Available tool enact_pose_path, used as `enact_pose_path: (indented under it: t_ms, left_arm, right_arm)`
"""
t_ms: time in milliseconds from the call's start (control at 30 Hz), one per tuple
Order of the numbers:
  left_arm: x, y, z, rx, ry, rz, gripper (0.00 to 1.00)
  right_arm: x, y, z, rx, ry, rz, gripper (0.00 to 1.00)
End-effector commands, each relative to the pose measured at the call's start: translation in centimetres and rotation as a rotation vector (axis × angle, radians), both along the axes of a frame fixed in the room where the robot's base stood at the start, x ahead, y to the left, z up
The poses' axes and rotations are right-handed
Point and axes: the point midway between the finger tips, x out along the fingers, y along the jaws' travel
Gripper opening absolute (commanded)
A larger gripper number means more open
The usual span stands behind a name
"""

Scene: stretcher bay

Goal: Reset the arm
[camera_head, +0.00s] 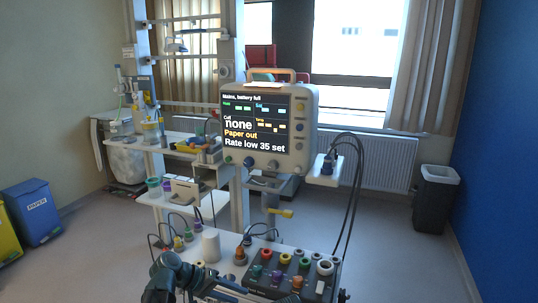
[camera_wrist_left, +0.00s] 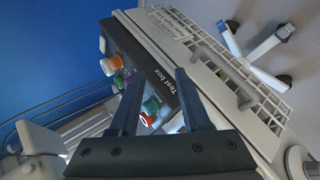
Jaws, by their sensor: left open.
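My left gripper (camera_head: 225,285) comes in at the bottom of the head view, low over the near edge of the equipment shelf. In the left wrist view its two dark fingers (camera_wrist_left: 158,85) are spread apart with nothing held between them. Beyond the fingers is the black test box (camera_wrist_left: 148,62), with coloured sockets along its side. In the head view the test box (camera_head: 262,284) stands to the right of the gripper. I cannot tell whether the gripper touches anything. My right gripper is not in view.
A monitor (camera_head: 258,128) reading "Paper out" stands above the shelf. A white cylinder (camera_head: 211,245) and several coloured plugs stand close to my left gripper. Dark cables (camera_head: 354,190) hang at the right. A white wire basket (camera_wrist_left: 235,85) borders the test box.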

Motion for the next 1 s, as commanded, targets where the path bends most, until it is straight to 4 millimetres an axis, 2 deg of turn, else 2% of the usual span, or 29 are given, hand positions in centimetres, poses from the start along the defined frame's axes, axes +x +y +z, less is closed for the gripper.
enact_pose_path:
  t_ms: [33,133,200,300,400,600,1000]
  left_arm:
    - [-3.1,-2.6,-1.5,0.102,0.029,-0.075,0.47]
    - [-7.6,-4.8,-4.2,0.315,0.072,-0.197,0.47]
    - [-10.4,-5.6,-5.6,0.460,0.088,-0.273,0.47]
    - [-13.6,-5.7,-6.7,0.649,0.094,-0.359,0.47]
    - [-15.8,-5.3,-7.1,0.801,0.088,-0.421,0.47]
    - [-17.5,-4.5,-7.0,0.967,0.069,-0.472,0.47]
    - [-17.5,-4.3,-6.9,0.992,0.067,-0.476,0.47]
  right_arm:
    - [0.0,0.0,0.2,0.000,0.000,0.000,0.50]
    - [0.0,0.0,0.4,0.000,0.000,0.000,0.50]
    - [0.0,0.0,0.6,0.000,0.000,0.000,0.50]
    - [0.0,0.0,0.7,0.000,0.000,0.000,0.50]
    - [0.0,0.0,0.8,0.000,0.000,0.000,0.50]
    - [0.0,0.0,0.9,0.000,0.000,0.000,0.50]
    - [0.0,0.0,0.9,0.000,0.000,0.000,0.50]
